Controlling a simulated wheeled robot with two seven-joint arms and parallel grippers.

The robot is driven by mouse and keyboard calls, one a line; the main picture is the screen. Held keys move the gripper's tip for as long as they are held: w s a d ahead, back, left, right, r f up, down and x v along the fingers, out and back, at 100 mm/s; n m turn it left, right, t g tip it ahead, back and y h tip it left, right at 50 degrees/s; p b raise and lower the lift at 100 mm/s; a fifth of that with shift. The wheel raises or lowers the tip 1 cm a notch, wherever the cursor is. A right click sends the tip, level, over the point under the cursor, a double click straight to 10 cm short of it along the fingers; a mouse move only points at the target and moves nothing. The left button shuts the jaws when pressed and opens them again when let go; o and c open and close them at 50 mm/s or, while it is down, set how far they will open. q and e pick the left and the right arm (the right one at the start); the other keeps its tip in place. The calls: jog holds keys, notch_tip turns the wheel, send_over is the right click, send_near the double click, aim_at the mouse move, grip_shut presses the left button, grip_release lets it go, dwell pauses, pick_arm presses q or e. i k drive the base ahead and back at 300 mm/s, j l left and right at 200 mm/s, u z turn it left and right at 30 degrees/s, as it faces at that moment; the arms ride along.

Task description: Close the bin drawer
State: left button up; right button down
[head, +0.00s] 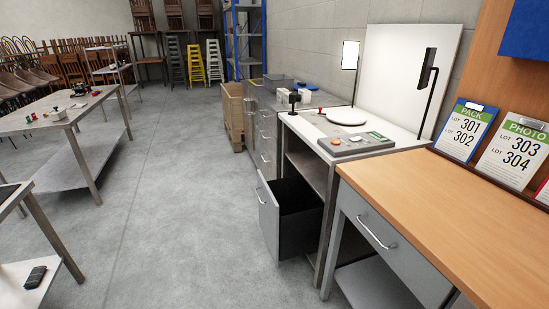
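The bin drawer (268,219) is pulled out of the steel unit, low down, in the middle right of the head view. It has a grey front with a small bar handle (262,197) and a dark, deep inside (298,200). Its front faces left toward the open floor. The inside looks empty as far as it shows. Neither of my grippers is in view.
A wooden-topped bench (450,205) with a shut drawer (388,245) stands at the near right. Steel tables (70,118) stand at the left. The grey floor (165,190) between is clear.

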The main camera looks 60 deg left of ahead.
aim_at(292, 211)
jog(key=u, duration=1.85)
